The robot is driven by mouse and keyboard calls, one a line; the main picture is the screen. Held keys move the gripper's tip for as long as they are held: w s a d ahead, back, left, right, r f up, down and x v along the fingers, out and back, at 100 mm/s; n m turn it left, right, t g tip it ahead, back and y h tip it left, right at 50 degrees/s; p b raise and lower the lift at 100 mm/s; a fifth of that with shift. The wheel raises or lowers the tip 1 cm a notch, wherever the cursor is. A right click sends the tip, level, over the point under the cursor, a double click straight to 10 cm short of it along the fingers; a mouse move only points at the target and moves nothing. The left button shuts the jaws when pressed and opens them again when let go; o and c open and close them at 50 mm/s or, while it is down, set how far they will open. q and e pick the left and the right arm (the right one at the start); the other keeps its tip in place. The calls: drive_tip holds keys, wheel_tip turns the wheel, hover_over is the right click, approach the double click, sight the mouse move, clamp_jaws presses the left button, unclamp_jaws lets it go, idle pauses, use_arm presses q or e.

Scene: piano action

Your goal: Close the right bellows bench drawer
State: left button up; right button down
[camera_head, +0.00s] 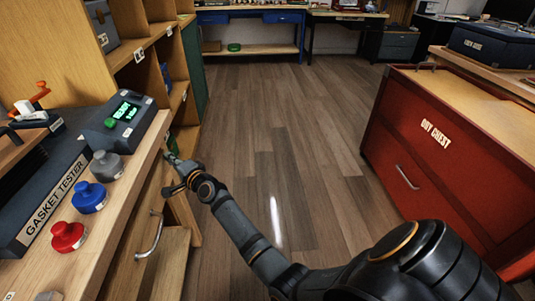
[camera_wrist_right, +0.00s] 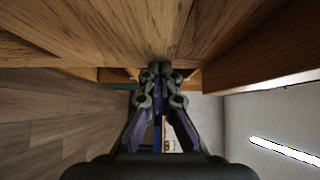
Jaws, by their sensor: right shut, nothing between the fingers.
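The wooden bellows bench (camera_head: 90,250) runs along the left of the head view. A curved metal handle (camera_head: 150,235) is on its wooden front. A light wooden drawer part (camera_head: 183,212) juts out past the bench front, below my right gripper; how far it is pulled out is hard to tell. My right gripper (camera_head: 172,163) is at the far end of the bench front. In the right wrist view the right gripper (camera_wrist_right: 160,68) is shut and empty, its tips close against a wooden surface (camera_wrist_right: 150,28). Contact cannot be told. My left gripper is not in view.
A red chest (camera_head: 440,150) stands at the right. The floor (camera_head: 270,110) between is clear.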

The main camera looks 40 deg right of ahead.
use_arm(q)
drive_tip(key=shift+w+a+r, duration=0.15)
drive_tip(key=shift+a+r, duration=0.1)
use_arm(e)
drive_tip(key=shift+w+a+r, duration=0.1)
drive_tip(key=shift+w+a, duration=0.4)
drive_tip(key=shift+a, duration=0.3)
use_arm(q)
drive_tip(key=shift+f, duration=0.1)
use_arm(e)
drive_tip(key=shift+r, duration=0.15)
